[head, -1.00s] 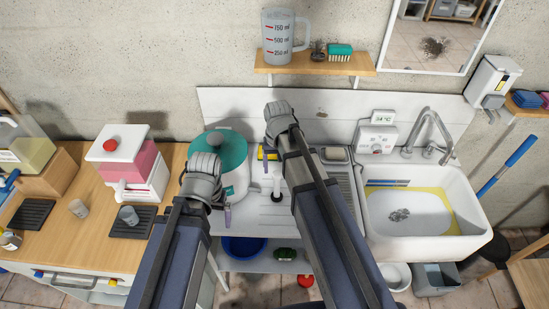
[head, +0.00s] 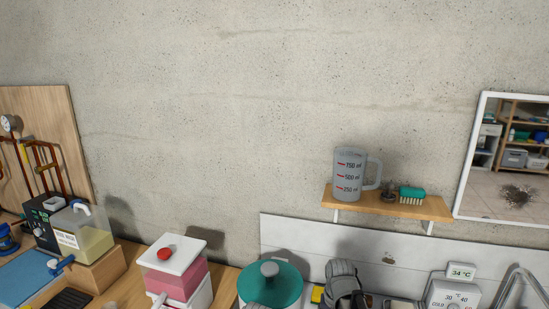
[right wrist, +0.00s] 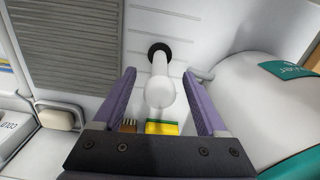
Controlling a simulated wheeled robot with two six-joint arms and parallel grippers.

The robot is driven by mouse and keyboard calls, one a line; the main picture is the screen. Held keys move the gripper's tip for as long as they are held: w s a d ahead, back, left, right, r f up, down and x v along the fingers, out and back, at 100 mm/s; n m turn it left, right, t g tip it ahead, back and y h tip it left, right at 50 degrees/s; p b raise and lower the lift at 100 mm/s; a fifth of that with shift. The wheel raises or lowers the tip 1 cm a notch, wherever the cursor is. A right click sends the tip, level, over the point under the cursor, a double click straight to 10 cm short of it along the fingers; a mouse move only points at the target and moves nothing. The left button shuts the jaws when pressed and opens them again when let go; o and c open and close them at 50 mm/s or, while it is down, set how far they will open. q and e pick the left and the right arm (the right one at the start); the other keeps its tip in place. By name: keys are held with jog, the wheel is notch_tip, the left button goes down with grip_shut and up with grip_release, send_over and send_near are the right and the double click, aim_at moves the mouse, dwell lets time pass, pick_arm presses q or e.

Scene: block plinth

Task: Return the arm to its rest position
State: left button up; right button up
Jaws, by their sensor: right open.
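My right gripper (right wrist: 158,75) is open in the right wrist view, its two purple fingers spread apart. A white upright piece with a dark round end (right wrist: 158,95) shows between the fingers in the picture; there is a gap on both sides, and I cannot tell its depth. In the head view only the grey wrist part of my right arm (head: 344,286) shows at the bottom edge, beside the teal-lidded container (head: 270,286). Its fingers are hidden there. My left arm and gripper are not in view.
A measuring jug (head: 349,175) and a green brush (head: 411,195) stand on the wall shelf (head: 440,208). A pink-filled dispenser (head: 178,276) stands left. In the wrist view a yellow-green sponge (right wrist: 162,128) lies near the gripper base, with a ribbed drainer (right wrist: 65,55) left.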

jog(key=shift+f+b, duration=0.4)
jog(key=shift+f, duration=0.4)
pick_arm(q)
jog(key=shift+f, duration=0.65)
pick_arm(e)
jog(key=shift+r, duration=0.2)
